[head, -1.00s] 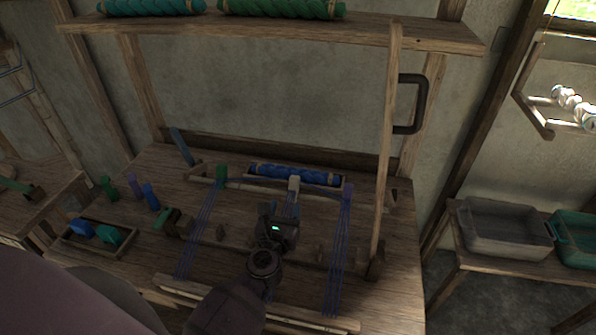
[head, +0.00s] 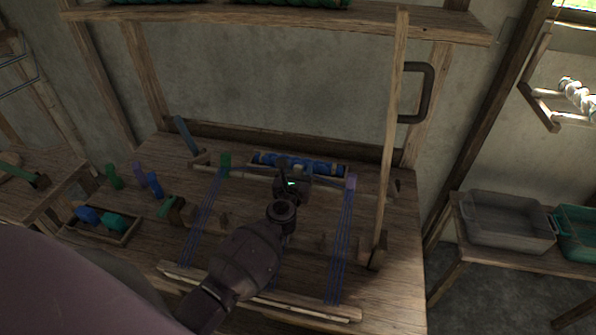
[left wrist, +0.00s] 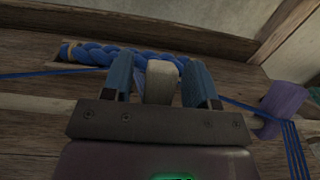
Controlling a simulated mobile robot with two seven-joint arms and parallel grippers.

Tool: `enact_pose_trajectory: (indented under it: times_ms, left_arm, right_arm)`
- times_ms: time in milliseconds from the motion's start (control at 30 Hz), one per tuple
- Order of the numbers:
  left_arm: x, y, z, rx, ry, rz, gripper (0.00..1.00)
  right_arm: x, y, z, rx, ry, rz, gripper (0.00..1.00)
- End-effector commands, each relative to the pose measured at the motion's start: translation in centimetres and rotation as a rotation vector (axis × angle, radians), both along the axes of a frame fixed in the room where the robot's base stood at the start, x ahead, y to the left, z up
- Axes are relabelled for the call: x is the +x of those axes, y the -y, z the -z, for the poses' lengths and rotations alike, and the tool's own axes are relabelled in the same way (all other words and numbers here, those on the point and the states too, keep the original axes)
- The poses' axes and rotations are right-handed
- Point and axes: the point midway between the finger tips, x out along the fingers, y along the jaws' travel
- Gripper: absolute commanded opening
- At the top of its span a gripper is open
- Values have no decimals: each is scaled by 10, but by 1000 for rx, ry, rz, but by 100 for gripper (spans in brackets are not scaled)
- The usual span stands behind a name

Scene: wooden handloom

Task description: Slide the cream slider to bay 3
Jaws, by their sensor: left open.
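The cream slider (left wrist: 162,82) stands between the two blue fingers of my left gripper (left wrist: 160,70) in the left wrist view. The fingers are open, one on each side of it, with gaps that look narrow. In the head view my left gripper (head: 292,168) is over the middle of the loom's back rail and hides most of the cream slider (head: 298,169). A green slider (head: 225,164) stands at the rail's left and a purple slider (head: 351,182) at its right. Bay markings are not readable. My right gripper is not in view.
A blue yarn roll (head: 320,167) lies just behind the rail. Blue warp threads (head: 340,245) run forward from the purple slider. A tall wooden post (head: 391,140) stands to the right. A tray (head: 132,232) with blue and teal pieces is at the left.

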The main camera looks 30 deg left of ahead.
Motion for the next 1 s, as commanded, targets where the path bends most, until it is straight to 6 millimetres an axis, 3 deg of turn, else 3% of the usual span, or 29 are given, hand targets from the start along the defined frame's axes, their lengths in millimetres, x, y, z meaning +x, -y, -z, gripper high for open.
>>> enact_pose_trajectory:
  times_ms: [267, 600, 833, 1000]
  left_arm:
    - [1, 0, 0, 0, -1, 0, 53]
    - [1, 0, 0, 0, 0, 0, 1]
    - [0, -4, 0, 0, -1, -1, 0]
    - [-6, -27, 0, 0, 0, -3, 0]
  right_arm:
    - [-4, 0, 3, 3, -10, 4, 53]
    - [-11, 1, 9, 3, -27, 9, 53]
    - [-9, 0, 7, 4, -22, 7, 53]
    - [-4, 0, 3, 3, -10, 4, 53]
